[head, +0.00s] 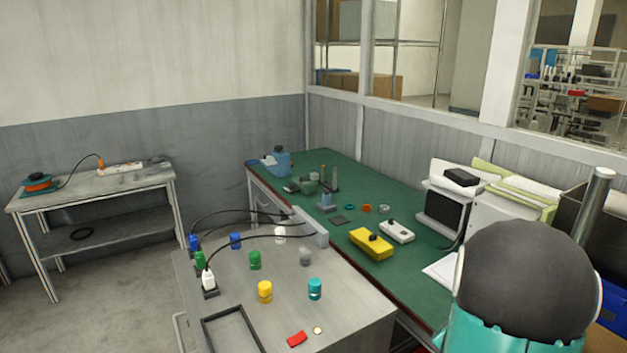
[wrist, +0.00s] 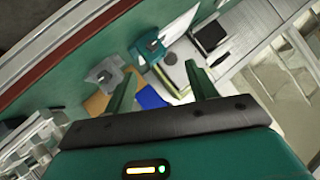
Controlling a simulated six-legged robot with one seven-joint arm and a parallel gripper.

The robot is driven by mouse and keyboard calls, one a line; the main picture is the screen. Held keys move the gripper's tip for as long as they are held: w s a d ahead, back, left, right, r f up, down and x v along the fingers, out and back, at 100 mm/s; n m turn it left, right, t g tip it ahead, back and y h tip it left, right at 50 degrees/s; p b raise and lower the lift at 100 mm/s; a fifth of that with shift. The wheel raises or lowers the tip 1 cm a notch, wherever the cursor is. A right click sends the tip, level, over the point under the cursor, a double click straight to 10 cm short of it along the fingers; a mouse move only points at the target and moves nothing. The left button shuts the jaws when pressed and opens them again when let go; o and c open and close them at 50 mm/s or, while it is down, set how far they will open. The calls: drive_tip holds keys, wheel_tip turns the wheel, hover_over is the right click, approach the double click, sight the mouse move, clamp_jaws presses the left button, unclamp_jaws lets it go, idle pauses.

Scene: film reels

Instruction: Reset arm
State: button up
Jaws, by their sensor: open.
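My gripper (wrist: 163,84) shows in the wrist view with its two dark green fingers spread wide apart. Nothing is held between them. Beyond the fingers the tilted view shows a green bench top (wrist: 60,88) with blurred items, among them a blue piece (wrist: 152,97) and a teal item (wrist: 148,48). None of these clearly touches the fingers. In the head view a teal and dark grey rounded part of my arm fills the lower right; the gripper itself is out of that view.
A grey workbench (head: 345,312) holds several small coloured canisters, such as a yellow one (head: 265,291), and a black tray (head: 206,329). A green bench (head: 330,228) carries a yellow box (head: 371,243). A table (head: 105,187) with an orange reel (head: 38,183) stands left. Floor between is clear.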

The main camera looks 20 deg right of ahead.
drive_tip(key=w+a+r+n+y, duration=0.2)
drive_tip(key=a+r+n, duration=0.15)
drive_tip(key=a, duration=0.35)
drive_tip(key=w+a+r+n+y, duration=0.2)
drive_tip(key=a+r, duration=0.3)
drive_tip(key=a, duration=0.3)
drive_tip(key=w+a+r+n+y, duration=0.2)
drive_tip(key=a+r+n+y, duration=0.15)
drive_tip(key=a, duration=0.35)
drive_tip(key=s+a+r+n+g+y, duration=0.1)
drive_tip(key=s+a+r+n, duration=0.3)
drive_tip(key=s+a, duration=0.2)
drive_tip(key=s+a+r+n+g+y, duration=0.1)
drive_tip(key=s+a+r+n, duration=0.2)
drive_tip(key=s+a, duration=0.3)
drive_tip(key=a+r, duration=0.1)
drive_tip(key=a, duration=0.2)
drive_tip(key=shift+s+a+n, duration=0.4)
